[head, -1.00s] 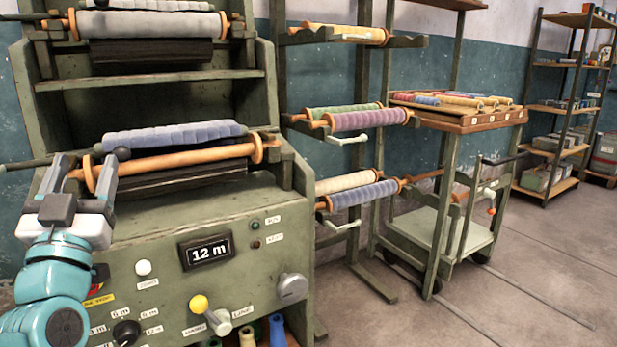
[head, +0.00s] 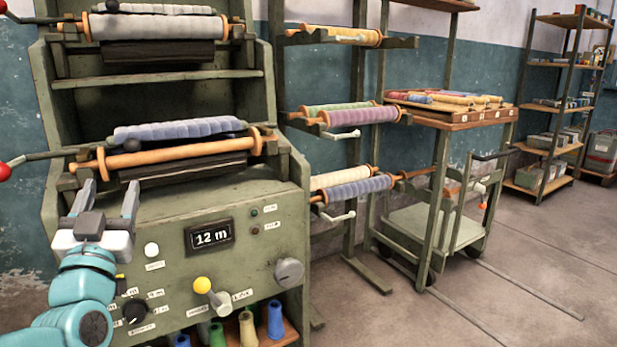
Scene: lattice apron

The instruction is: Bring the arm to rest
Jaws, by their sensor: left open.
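My left gripper (head: 106,200) is in the lower left of the head view, on a teal arm. Its two grey fingers point up and stand apart, with nothing between them. It is in front of the green machine (head: 165,210), just below the left end of a bare wooden roller (head: 180,154). A blue-grey fabric roll (head: 180,129) lies behind that roller. My right gripper is not in view.
Controls on the machine's front include a yellow-topped lever (head: 204,286) and a grey knob (head: 289,271). A rack holds several fabric rolls (head: 359,115) to the right. A trolley (head: 440,228) stands beyond it. The floor (head: 520,270) at the right is mostly clear.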

